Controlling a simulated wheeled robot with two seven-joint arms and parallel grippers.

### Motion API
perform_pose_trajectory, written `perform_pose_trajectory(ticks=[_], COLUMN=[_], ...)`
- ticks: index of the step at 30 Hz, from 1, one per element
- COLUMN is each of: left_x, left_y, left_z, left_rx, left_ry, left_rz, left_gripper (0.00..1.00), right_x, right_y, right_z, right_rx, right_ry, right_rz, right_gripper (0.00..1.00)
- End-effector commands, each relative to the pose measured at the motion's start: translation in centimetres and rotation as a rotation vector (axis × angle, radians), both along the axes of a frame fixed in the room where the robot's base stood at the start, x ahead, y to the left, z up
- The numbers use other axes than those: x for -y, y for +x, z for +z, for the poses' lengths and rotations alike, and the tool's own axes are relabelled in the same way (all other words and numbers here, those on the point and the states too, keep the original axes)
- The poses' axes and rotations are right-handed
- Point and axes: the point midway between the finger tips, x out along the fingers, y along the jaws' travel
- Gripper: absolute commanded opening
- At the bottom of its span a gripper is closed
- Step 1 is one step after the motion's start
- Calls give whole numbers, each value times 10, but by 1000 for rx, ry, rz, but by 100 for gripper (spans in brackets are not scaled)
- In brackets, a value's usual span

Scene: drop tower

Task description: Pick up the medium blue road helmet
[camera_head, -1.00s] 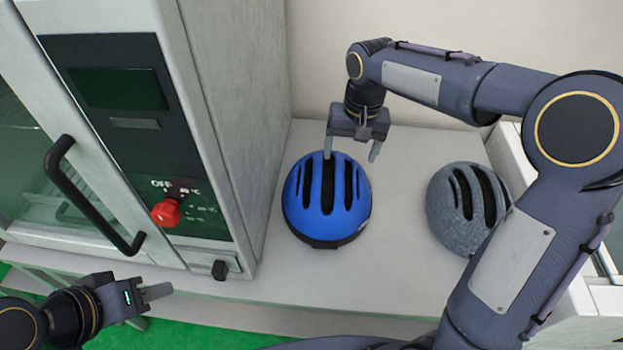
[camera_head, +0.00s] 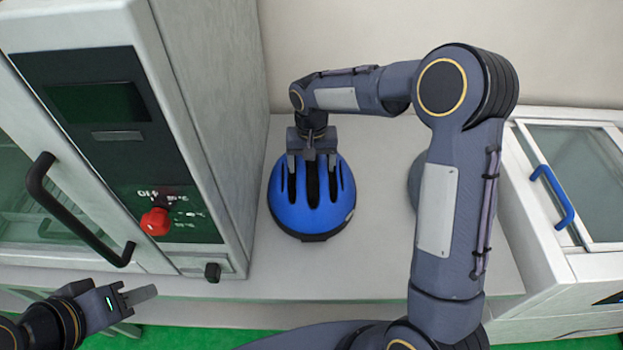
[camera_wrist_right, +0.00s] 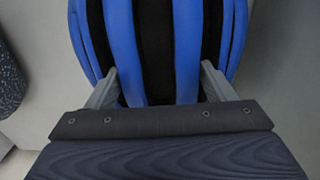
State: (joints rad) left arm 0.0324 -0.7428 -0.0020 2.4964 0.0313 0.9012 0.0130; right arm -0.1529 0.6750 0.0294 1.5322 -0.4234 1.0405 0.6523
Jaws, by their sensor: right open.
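The blue helmet (camera_head: 312,208) with dark vent slots sits on the pale table, right of the oven-like cabinet. My right gripper (camera_head: 312,160) is at its far edge, pointing down, with its fingers apart. In the right wrist view, the helmet (camera_wrist_right: 152,45) fills the top middle, and the open fingers of the right gripper (camera_wrist_right: 160,85) lie over its near edge, with blue ribs between them. I cannot tell whether they touch it. My left gripper (camera_head: 138,297) is at the lower left, away from the helmet; its finger opening is unclear.
A grey helmet (camera_head: 414,182) is mostly hidden behind my right arm; its speckled edge shows in the wrist view (camera_wrist_right: 10,85). The cabinet (camera_head: 215,130) with a red knob (camera_head: 155,221) and black handle (camera_head: 75,215) stands left. A blue-handled chest (camera_head: 553,197) stands right.

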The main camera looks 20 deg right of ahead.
Motion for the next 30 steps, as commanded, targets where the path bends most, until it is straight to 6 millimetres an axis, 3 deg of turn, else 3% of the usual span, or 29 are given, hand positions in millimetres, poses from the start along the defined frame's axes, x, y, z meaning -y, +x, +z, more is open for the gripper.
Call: perform_pose_trajectory(ticks=[5,17,30], left_x=[0,0,0], left_y=[0,0,0], left_z=[0,0,-1], left_rx=[0,0,0], left_ry=[0,0,0], left_rz=[0,0,0], left_gripper=[36,36,36], right_x=[0,0,0], right_y=[0,0,1], right_z=[0,0,13], right_rx=[1,1,5], right_ry=[0,0,0], right_rz=[0,0,1], right_gripper=[76,25,25])
